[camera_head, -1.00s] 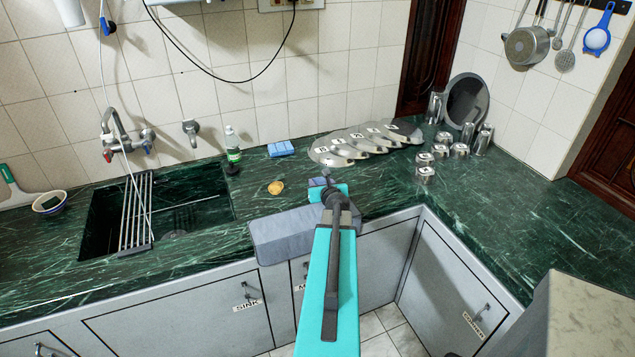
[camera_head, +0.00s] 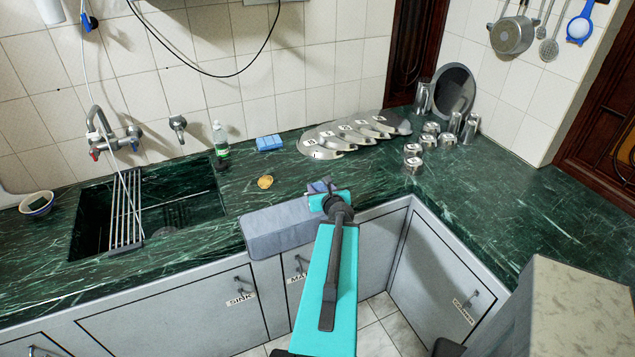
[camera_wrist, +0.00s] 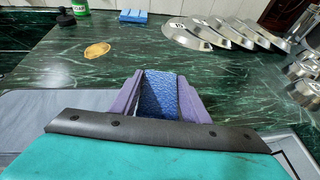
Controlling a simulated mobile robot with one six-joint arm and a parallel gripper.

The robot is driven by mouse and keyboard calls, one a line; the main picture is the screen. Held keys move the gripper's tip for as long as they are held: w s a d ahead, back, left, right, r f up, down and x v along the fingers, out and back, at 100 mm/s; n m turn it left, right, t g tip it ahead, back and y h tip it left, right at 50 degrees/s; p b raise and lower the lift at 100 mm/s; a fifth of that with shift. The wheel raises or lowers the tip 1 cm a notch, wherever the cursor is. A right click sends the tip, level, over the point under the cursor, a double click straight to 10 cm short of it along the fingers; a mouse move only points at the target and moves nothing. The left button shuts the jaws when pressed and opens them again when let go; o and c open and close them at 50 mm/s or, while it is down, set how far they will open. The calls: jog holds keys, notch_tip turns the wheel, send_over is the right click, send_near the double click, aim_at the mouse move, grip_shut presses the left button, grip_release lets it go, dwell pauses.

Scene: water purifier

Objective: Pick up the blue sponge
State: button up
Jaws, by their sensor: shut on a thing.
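A blue, rough-textured block, the blue sponge (camera_wrist: 163,98), sits between the two purple fingers of my gripper (camera_wrist: 162,80) in the wrist view. The fingers are shut on its two sides.
A yellow-brown oval object (camera_head: 265,182) lies on the counter. A bottle (camera_head: 221,145) stands beside the sink (camera_head: 165,212). Leaning metal plates (camera_head: 325,150) and several steel cups (camera_head: 430,140) stand at the back right. The right counter (camera_head: 500,195) is clear.

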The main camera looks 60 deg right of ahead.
jog(key=shift+p+v, duration=0.9)
jog(key=shift+p, duration=1.1)
jog(key=shift+s+a+f+p, duration=0.15)
jog(key=shift+s+p, duration=0.2)
jog(key=shift+p, duration=0.3)
jog(key=shift+s+f, duration=0.1)
